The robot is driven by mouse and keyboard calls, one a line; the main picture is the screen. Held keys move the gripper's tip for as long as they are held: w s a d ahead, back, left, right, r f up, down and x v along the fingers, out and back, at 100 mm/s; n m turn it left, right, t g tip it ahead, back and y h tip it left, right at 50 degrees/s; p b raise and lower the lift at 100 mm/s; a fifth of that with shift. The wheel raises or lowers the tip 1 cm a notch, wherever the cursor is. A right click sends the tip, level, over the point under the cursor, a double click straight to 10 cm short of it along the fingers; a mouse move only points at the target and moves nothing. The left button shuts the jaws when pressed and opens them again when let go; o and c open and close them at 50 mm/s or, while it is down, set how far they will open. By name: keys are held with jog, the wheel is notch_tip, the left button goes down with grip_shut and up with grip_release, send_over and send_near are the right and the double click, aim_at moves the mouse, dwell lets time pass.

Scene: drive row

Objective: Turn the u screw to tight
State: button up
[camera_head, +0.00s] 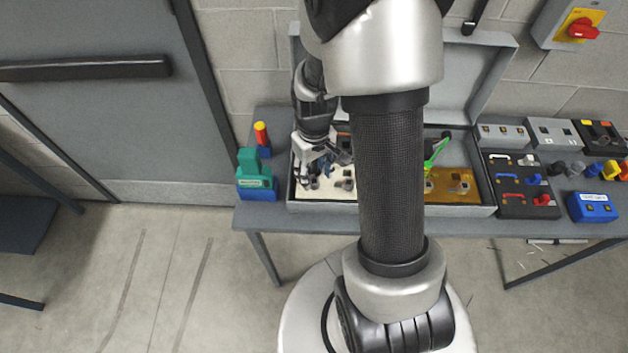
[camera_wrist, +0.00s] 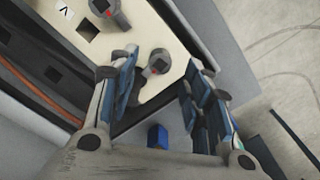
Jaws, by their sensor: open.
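A cream panel (camera_head: 340,193) lies in the left part of an open grey case; it also shows in the wrist view (camera_wrist: 115,40). In the wrist view a dark grey screw or knob with a red mark (camera_wrist: 157,63) stands near the panel's edge, between my spread fingertips. A second similar one (camera_wrist: 106,9) is at the top edge. A small label (camera_wrist: 63,7) lies beside a square hole; I cannot read a "u" anywhere. My gripper (camera_head: 319,158) is over the panel, open and empty; it spreads wide in the wrist view (camera_wrist: 162,68). Contact with the screw cannot be told.
The case's grey front wall (camera_head: 460,211) rises around the panel. A teal block (camera_head: 255,178) stands left of the case. A brown board (camera_head: 452,184) and a green tool (camera_head: 436,150) are to the right. My arm hides the case's middle.

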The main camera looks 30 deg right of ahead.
aim_at(314, 183)
jog(key=shift+f+b, duration=0.35)
jog(key=shift+f, duration=1.35)
jog(key=shift+c, duration=0.6)
jog(key=c, duration=0.9)
jog(key=shift+o, duration=0.2)
jog(key=shift+m, duration=0.6)
jog(key=o, duration=1)
notch_tip(314, 183, up, 12)
jog(key=shift+r, duration=0.1)
